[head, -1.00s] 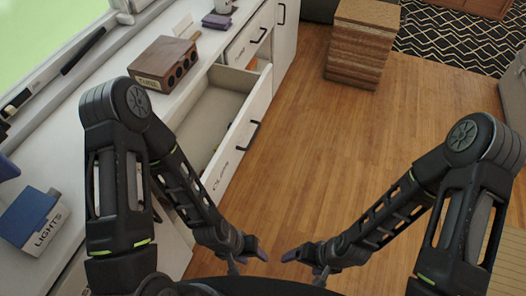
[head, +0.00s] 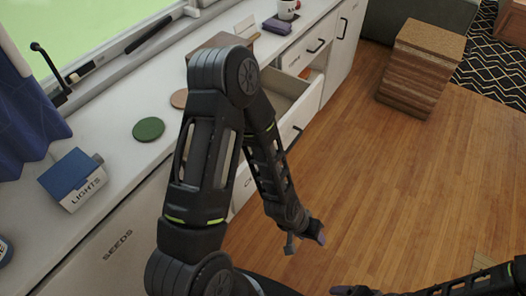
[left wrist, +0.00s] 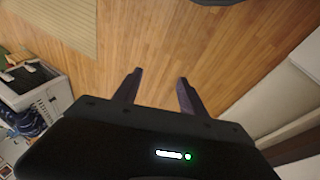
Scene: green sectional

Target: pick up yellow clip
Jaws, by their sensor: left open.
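I cannot make out a yellow clip in either view. The open drawer (head: 297,122) under the white counter is partly hidden behind my left arm, and its inside shows only in part. My left gripper (head: 304,241) hangs above the wood floor, in front of the cabinets and apart from the drawer. In the left wrist view the left gripper (left wrist: 157,84) has its two fingers apart, with only floor between them. My right gripper (head: 350,290) is at the bottom edge of the head view, mostly cut off, so its opening cannot be judged.
A second drawer (head: 308,48) is slightly open.

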